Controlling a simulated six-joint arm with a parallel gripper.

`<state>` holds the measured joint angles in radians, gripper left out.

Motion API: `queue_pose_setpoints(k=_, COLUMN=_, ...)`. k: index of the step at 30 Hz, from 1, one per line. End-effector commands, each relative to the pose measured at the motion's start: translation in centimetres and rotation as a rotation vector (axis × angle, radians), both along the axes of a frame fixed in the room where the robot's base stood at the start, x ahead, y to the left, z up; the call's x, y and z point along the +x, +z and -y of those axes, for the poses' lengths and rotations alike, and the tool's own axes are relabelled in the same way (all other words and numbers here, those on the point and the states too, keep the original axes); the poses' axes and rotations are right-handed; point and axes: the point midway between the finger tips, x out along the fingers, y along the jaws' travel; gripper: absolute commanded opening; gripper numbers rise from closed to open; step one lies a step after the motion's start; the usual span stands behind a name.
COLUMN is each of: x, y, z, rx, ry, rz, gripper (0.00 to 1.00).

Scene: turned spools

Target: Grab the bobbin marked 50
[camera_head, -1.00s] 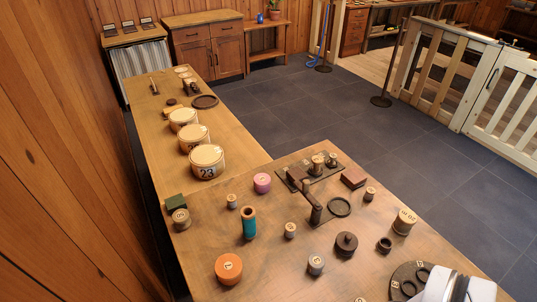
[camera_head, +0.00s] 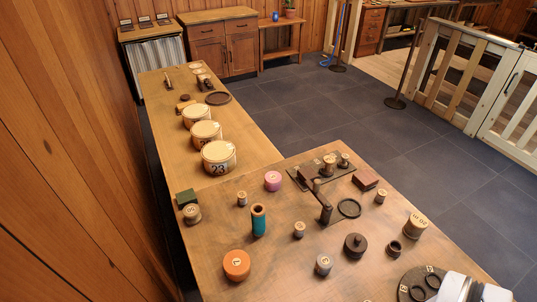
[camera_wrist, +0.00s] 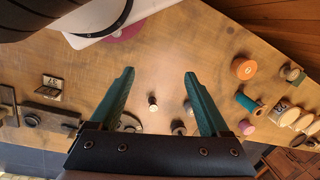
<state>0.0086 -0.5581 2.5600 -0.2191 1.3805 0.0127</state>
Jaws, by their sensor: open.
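Several bobbins stand upright on the near table. A pale one (camera_head: 415,226) at the right carries dark marking on its side that I cannot read surely. A brown one (camera_head: 192,215) at the left edge has a faint mark on top, also unclear; a similar bobbin shows in the wrist view (camera_wrist: 292,73). An orange one (camera_head: 237,264), a teal one (camera_head: 258,220) and a pink one (camera_head: 273,181) stand between. My gripper (camera_wrist: 159,73) is open and empty above the table. Its fingers are not visible in the head view.
A green block (camera_head: 186,198) lies beside the brown bobbin.

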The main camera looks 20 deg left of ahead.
Motion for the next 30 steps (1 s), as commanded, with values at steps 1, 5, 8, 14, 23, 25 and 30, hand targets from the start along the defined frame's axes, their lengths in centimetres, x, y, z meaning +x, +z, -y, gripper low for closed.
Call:
queue_pose_setpoints(k=1, x=0.0, y=0.0, z=0.0, rx=0.0, ry=0.0, rz=0.0, gripper=0.69)
queue_pose_setpoints(k=5, x=0.0, y=0.0, z=0.0, rx=0.0, ry=0.0, rz=0.0, gripper=0.54)
queue_pose_setpoints(k=8, x=0.0, y=0.0, z=0.0, rx=0.0, ry=0.0, rz=0.0, gripper=0.54)
queue_pose_setpoints(k=14, x=0.1, y=1.3, z=0.0, rx=0.001, ry=-0.001, rz=0.004, gripper=0.54)
queue_pose_setpoints(k=23, x=10.4, y=4.7, z=5.9, rx=-0.633, ry=1.025, rz=0.03, gripper=0.54)
queue_pose_setpoints(k=25, x=15.9, y=5.7, z=4.2, rx=-0.856, ry=1.435, rz=0.038, gripper=0.54)
queue_pose_setpoints(k=30, x=25.4, y=7.2, z=-9.6, rx=-1.404, ry=2.395, rz=0.034, gripper=0.54)
